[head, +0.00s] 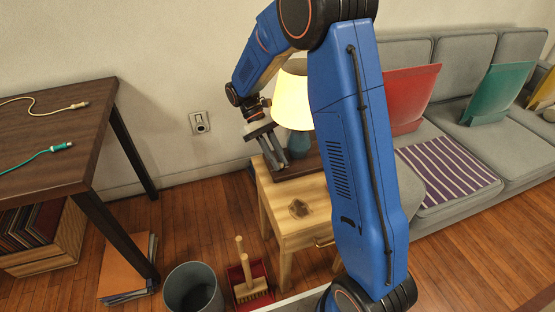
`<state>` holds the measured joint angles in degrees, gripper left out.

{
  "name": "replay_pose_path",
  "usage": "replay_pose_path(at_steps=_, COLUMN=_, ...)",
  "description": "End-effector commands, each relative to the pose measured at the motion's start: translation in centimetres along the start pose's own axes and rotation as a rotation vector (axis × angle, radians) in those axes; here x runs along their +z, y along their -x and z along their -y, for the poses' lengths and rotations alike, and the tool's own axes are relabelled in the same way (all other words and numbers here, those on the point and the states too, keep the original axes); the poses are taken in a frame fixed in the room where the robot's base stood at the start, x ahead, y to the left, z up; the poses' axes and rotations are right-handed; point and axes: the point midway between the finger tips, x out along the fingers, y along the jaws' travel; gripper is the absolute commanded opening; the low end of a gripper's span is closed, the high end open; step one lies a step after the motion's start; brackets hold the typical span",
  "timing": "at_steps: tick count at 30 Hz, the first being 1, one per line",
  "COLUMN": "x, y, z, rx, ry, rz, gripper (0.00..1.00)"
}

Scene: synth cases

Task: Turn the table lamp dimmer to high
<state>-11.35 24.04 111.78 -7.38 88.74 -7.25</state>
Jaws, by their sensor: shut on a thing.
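The table lamp (292,93) has a lit, glowing yellow-cream shade, partly hidden by my blue arm. Its blue-green body (299,144) stands on a dark brown base or tray (307,163) on the wooden side table (309,212). My gripper (275,163) points down at the left part of that dark base, left of the lamp body. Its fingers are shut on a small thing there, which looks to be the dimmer. The fingers hide the dimmer, so its setting cannot be read.
A grey sofa (470,134) with cushions stands at right. A dark table (58,130) with cables is at left. A grey bin (192,289) and a brush in a red dustpan (248,283) stand on the floor before the side table. A wall outlet (199,122) is behind.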

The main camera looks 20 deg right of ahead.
Motion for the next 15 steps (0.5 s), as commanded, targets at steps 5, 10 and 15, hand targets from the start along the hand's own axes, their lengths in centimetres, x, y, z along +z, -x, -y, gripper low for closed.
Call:
replay_pose_path(at_steps=5, x=-0.04, y=0.07, z=0.0, rx=0.001, ry=0.001, rz=-0.002, gripper=0.25)
replay_pose_path(at_steps=10, x=-0.02, y=0.04, z=0.0, rx=0.001, ry=0.001, rz=-0.002, gripper=0.37)
replay_pose_path(at_steps=15, x=-0.02, y=0.06, z=-0.01, rx=0.001, ry=0.001, rz=-0.001, gripper=0.37)
